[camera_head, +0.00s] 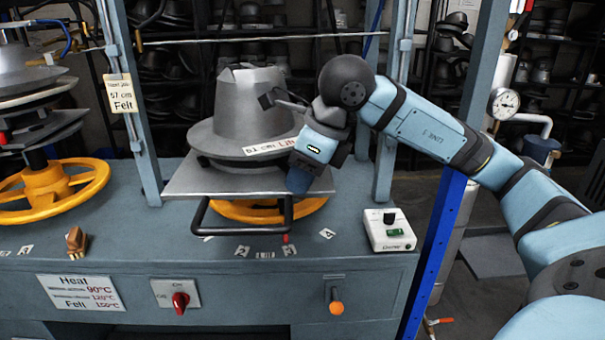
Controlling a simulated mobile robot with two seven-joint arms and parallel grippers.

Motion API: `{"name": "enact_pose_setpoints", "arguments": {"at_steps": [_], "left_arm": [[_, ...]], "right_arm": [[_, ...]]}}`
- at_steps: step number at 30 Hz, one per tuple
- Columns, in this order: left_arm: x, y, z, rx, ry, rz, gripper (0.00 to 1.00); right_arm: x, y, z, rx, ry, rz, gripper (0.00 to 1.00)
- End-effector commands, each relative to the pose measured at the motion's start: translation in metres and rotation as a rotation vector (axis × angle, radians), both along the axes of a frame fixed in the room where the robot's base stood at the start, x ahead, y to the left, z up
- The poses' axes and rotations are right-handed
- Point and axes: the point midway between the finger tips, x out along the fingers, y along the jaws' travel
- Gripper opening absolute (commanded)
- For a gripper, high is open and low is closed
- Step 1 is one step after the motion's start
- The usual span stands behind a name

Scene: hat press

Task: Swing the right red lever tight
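My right gripper (272,99) has dark fingers in front of the upper side of the grey metal hat form (242,118). I cannot tell whether its fingers are apart or closed, or whether they touch the form. No lever is clearly identifiable as the right red lever. A small red piece (522,6) shows at the top right edge, cut off by the frame. A small red tip (285,239) shows below the black handle bar (240,230) of the plate. My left gripper is out of view.
A grey plate (185,186) bears the form above a yellow handwheel (245,213). Blue-grey posts (130,90) flank it. The counter front carries a red knob (180,302) and an orange-tipped lever (336,307). A white control box (389,230) sits at the counter's right.

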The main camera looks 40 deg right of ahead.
Motion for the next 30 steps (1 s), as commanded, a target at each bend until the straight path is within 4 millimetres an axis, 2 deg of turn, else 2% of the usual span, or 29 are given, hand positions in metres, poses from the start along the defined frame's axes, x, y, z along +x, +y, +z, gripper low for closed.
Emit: {"name": "enact_pose_setpoints", "arguments": {"at_steps": [5, 8, 18, 21, 25, 30], "left_arm": [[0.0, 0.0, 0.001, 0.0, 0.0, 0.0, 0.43], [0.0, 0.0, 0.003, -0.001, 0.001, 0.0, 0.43], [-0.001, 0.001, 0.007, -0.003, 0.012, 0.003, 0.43], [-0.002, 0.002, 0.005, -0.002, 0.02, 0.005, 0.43], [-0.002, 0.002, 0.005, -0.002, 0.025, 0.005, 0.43], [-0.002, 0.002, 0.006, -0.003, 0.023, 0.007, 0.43]], "right_arm": [[-0.002, -0.001, 0.007, 0.0, 0.0, 0.0, 0.32], [-0.006, -0.004, 0.02, -0.001, -0.003, -0.001, 0.32], [-0.031, -0.02, 0.092, 0.001, -0.004, -0.001, 0.32], [-0.037, -0.023, 0.108, 0.0, -0.004, -0.001, 0.32], [-0.042, -0.026, 0.122, 0.0, -0.002, 0.0, 0.32], [-0.045, -0.028, 0.128, 0.0, 0.0, 0.0, 0.32]]}}
